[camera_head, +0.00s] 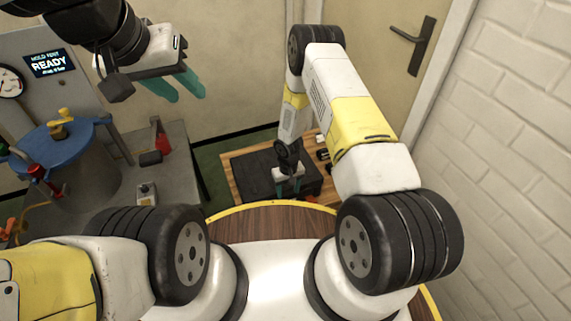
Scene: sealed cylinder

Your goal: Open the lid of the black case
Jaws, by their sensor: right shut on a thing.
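The black case (256,171) lies on a wooden table beyond my base, near the door. Its lid looks down flat, though my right arm hides part of its right side. My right gripper (289,187) reaches down over the case's front right part and is shut on the case's lid; the exact grip point is small and hard to make out. My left gripper (182,92) is raised at the upper left with its green fingers apart, empty, far from the case.
A grey bench (180,160) at the left carries a blue round-topped vessel (55,137) with coloured clamps and a display reading READY (52,64). Small items lie on the wooden table (236,195) right of the case. A brick wall (510,130) bounds the right side.

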